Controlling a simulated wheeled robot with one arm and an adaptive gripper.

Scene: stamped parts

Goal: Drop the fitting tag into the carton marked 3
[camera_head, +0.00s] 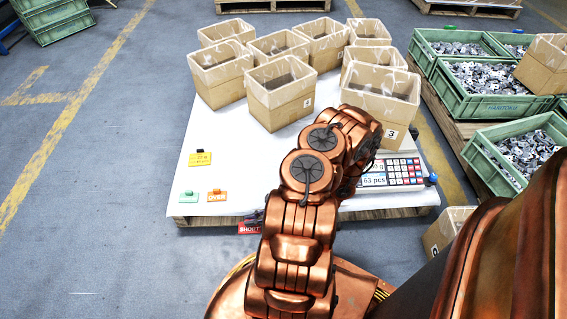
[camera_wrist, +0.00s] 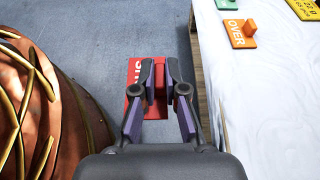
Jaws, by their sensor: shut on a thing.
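My gripper (camera_wrist: 160,78) is shut on the upright red handle of a red tag (camera_wrist: 133,94), whose white lettering is partly covered by the fingers. In the head view the red tag (camera_head: 249,228) reads "SHORT" and sits just off the table's front edge, beside my arm; the gripper is mostly hidden there. The counting scale (camera_head: 391,175) shows "63 pcs" and a weight partly hidden by my arm.
An orange "OVER" tag (camera_head: 217,196) and a green tag (camera_head: 189,195) lie at the table's front left. Several other open cartons (camera_head: 279,95) crowd the back. Green crates of metal parts (camera_head: 488,90) stand at right.

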